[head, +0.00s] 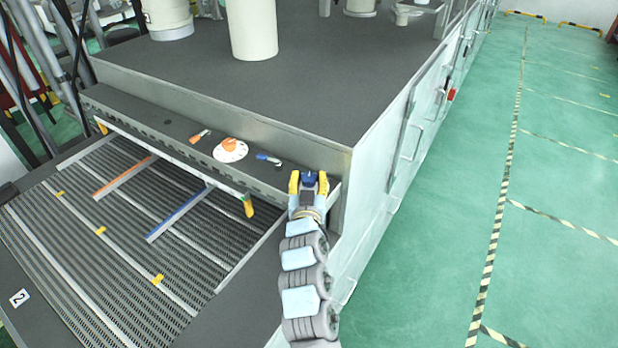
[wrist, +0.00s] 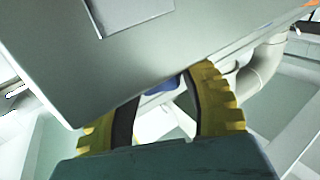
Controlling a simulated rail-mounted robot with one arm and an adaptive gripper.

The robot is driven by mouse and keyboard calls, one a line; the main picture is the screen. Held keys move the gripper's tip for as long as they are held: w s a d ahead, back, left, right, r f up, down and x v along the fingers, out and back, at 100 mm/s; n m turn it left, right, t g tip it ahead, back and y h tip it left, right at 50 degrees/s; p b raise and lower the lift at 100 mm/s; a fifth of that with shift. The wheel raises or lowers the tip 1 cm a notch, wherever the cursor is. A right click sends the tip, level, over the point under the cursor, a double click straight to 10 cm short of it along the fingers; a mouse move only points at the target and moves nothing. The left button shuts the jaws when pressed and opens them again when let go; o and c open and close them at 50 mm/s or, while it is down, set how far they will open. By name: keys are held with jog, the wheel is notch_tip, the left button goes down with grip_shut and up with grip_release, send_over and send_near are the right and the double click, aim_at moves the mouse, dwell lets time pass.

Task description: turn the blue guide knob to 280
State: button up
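My gripper (head: 308,182) is at the right end of the dark ledge, its yellow fingers apart. A small blue part (head: 309,176), apparently the blue guide knob, shows between them. In the wrist view, blue (wrist: 164,86) shows between the fingers (wrist: 165,105), with a gap visible beside it. A pale grey panel hides the fingertips and most of the blue part, so contact cannot be seen. No scale or number is readable on it. An orange knob (head: 231,147) on a white dial sits further left on the ledge.
An orange lever (head: 200,136) and a blue lever (head: 268,158) flank the white dial. A slatted conveyor bed (head: 105,262) with orange and blue guide strips lies in front. Pale cylinders (head: 254,30) stand on the cabinet top. The green floor (head: 430,270) at right is clear.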

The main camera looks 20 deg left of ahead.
jog(key=c, duration=0.4)
jog(key=shift+o, duration=0.2)
jog(key=shift+f+n+y+p, duration=0.1)
jog(key=shift+n+y+p, duration=0.2)
jog(key=shift+y+p, duration=0.3)
jog(key=o, duration=1.2)
jog(key=shift+s, duration=0.1)
jog(key=shift+v, duration=5.9)
jog(key=shift+r, duration=0.3)
